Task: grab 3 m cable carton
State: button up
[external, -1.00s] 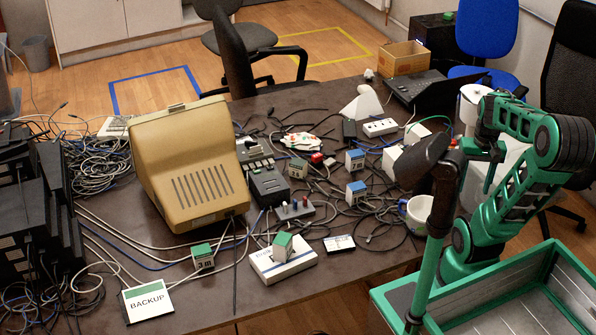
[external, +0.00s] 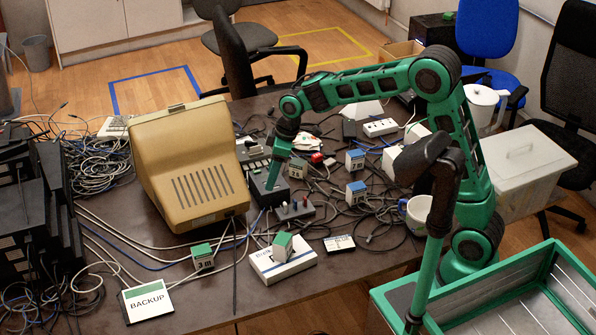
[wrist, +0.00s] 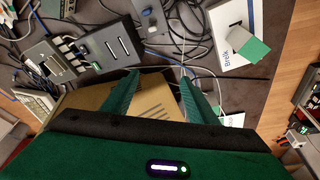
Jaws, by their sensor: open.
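The carton marked 3 m (external: 202,257), a small white box with a green top, stands on the dark table in front of the beige monitor (external: 190,165). My gripper (external: 272,184) points down over a black device behind and right of that carton, apart from it. In the wrist view my gripper (wrist: 161,76) shows two spread green fingers with nothing between them. The monitor (wrist: 150,108) lies below them there. I cannot make out the 3 m carton in the wrist view; the right finger may hide it.
A similar green-topped carton (external: 282,244) stands on a white box (external: 283,265), right of the 3 m carton. A BACKUP sign (external: 147,301) lies at front left. Cables run across the table. Blue-topped cartons (external: 356,190) and a mug (external: 416,213) are to the right.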

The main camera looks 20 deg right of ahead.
jog(key=s+a+f+n+y, duration=0.1)
jog(key=s+a+f+n, duration=0.1)
jog(key=a, duration=0.5)
jog(key=s+a+f+n, duration=0.1)
jog(key=s+a, duration=0.1)
jog(key=a, duration=0.5)
jog(key=n+g, duration=0.2)
send_near(204, 248)
notch_tip(204, 248, down, 2)
jog(key=shift+y, duration=0.5)
jog(key=x, duration=1.1)
jog(key=shift+d, duration=0.1)
jog(key=c, duration=1.2)
